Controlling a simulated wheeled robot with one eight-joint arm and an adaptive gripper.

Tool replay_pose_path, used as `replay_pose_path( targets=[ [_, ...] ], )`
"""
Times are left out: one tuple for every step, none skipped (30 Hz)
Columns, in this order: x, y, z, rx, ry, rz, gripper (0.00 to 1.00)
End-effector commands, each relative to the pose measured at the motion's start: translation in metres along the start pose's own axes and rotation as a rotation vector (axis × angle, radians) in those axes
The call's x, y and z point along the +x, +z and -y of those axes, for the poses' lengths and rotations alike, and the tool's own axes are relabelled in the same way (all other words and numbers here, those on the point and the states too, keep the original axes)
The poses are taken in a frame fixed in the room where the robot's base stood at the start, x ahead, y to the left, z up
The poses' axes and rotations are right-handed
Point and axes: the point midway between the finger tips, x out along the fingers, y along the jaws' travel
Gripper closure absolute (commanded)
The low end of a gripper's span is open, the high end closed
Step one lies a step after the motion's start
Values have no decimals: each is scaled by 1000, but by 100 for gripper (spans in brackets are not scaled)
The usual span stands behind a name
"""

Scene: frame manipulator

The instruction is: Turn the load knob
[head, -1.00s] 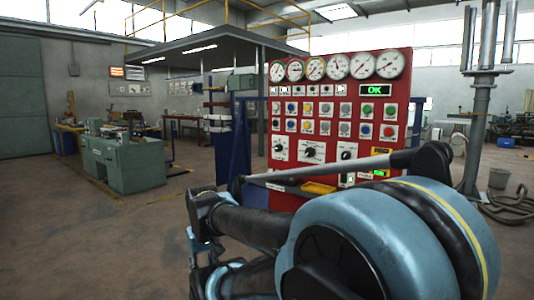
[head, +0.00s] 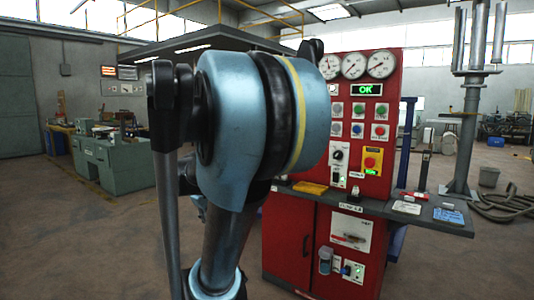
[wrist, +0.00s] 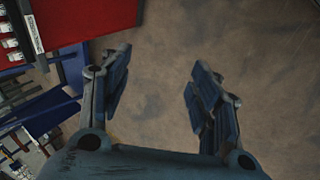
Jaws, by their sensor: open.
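The red control panel (head: 395,120) stands right of centre in the head view. One black rotary knob (head: 338,155) shows on a white plate there. The panel's left part is hidden behind my raised arm. The labels are too small to read, so I cannot tell which knob is the load knob. My gripper (wrist: 160,78) is open and empty in the wrist view, with bare floor between and beyond its fingers. It is not touching the panel. A red part of the equipment shows at the upper left of the wrist view (wrist: 85,18).
A yellow plate with a red button (head: 371,161) sits right of the knob. A grey shelf (head: 425,212) juts out below the panel, with a red cabinet (head: 290,250) under it. A green machine (head: 115,165) stands at left. The floor (head: 80,250) at front left is clear.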

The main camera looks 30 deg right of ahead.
Motion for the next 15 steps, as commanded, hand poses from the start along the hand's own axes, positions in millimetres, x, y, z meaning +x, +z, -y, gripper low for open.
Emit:
replay_pose_path(
  targets=[
    [3, -10, -21, -42, 43, 8, 43],
    [4, -15, -33, -70, 70, 13, 43],
    [6, -22, -49, -108, 106, 21, 43],
    [8, -27, -60, -139, 132, 29, 43],
    [10, -32, -72, -169, 158, 36, 43],
    [12, -39, -88, -209, 192, 47, 43],
    [14, -44, -100, -238, 217, 58, 43],
    [16, -48, -111, -269, 242, 67, 43],
    [18, -55, -126, -310, 275, 82, 43],
    [20, -60, -137, -342, 299, 94, 43],
    [22, -65, -148, -373, 322, 106, 43],
    [25, -71, -163, -416, 353, 124, 43],
    [27, -76, -174, -447, 375, 138, 43],
    [30, -82, -185, -479, 398, 152, 43],
    [33, -88, -199, -522, 427, 173, 43]
  ],
)
